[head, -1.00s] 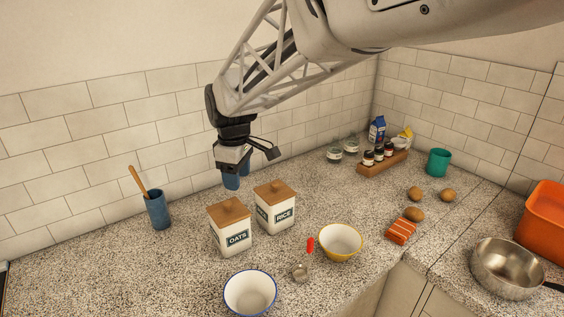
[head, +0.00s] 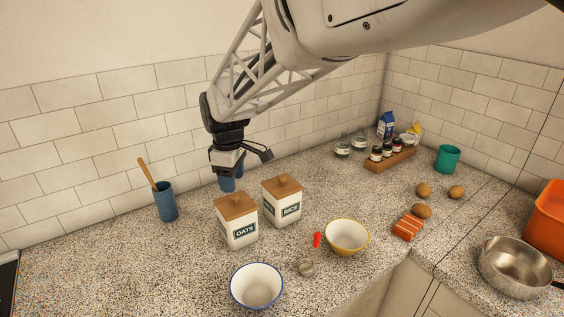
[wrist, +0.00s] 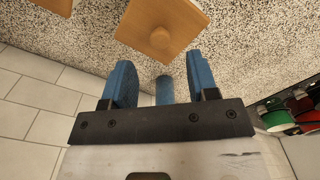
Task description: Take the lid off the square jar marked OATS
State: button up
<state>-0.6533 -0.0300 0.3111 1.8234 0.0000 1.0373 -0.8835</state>
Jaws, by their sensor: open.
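The square white OATS jar (head: 242,236) stands upright on the counter, its wooden lid (head: 236,207) with a round knob in place. A similar RICE jar (head: 291,211) stands close to its right, also lidded. My gripper (head: 232,185) hangs with blue fingers pointing down, above and slightly behind the OATS lid in the head view, touching nothing that I can see. In the wrist view my gripper (wrist: 162,72) is open and empty. A knobbed lid, apparently the OATS one (wrist: 162,30), lies ahead of the fingertips; part of another lid (wrist: 53,5) shows at top left.
A blue utensil cup (head: 166,203) stands left of the jars near the tiled wall (head: 70,135). A white bowl (head: 256,286), a yellow-rimmed bowl (head: 346,237) and a red-handled scoop (head: 307,267) lie in front. The spice rack (head: 390,160) is far right.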

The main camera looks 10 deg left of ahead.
aim_at(234, 195)
jog(key=shift+f, duration=0.2)
jog(key=shift+f, duration=2.45)
jog(key=c, duration=1)
jog(key=shift+r, duration=0.15)
